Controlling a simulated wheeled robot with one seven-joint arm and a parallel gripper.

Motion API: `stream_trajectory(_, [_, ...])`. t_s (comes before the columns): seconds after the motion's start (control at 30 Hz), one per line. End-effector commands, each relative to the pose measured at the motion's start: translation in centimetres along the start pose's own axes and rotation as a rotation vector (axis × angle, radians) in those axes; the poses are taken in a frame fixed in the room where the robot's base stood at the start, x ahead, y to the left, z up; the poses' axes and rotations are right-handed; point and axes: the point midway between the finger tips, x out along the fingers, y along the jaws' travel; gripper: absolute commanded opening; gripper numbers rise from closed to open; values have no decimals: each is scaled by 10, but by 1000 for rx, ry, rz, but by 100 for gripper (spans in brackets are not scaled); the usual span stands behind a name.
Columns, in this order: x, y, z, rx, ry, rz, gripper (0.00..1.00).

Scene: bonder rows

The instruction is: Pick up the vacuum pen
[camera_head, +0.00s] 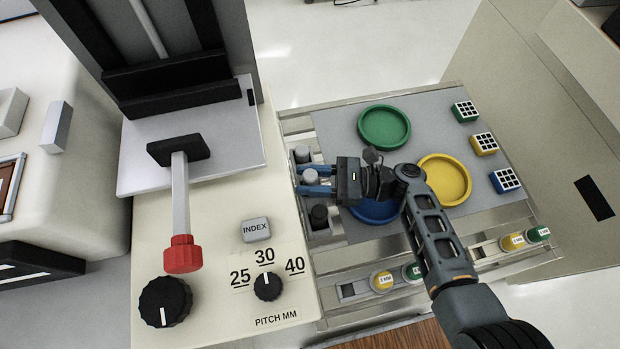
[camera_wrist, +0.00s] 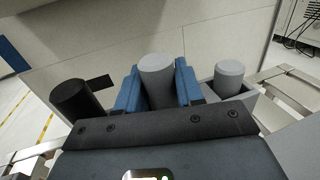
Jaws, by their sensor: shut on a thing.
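My gripper (camera_head: 303,181), with blue fingers, reaches from the right to a narrow holder at the left edge of the grey work surface. In the wrist view its fingers are closed on both sides of a thick light-grey cylinder (camera_wrist: 158,72), which looks like the vacuum pen. The cylinder stands upright in the middle of a row of three; its lower part is hidden. A dark cylinder (camera_wrist: 82,98) stands to its left and a smaller grey cylinder (camera_wrist: 228,76) to its right in the wrist view. I cannot tell whether the held cylinder is clear of the holder.
Green (camera_head: 384,127) and yellow (camera_head: 445,178) round trays lie on the grey surface (camera_head: 340,130); a blue tray (camera_head: 374,212) is partly under my gripper. Several small gridded blocks stand at the right. A machine with a red-knobbed lever (camera_head: 182,254) and pitch dial (camera_head: 267,286) is at left.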

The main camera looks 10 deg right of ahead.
Motion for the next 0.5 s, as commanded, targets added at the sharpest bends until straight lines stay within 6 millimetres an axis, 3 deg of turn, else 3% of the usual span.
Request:
stream_trajectory(0.17, [0,0,10,-1,-1,0,6])
stream_trajectory(0.37, [0,1,38,-4,0,1,6])
stream_trajectory(0.5, [-24,0,55,-2,-1,-5,6])
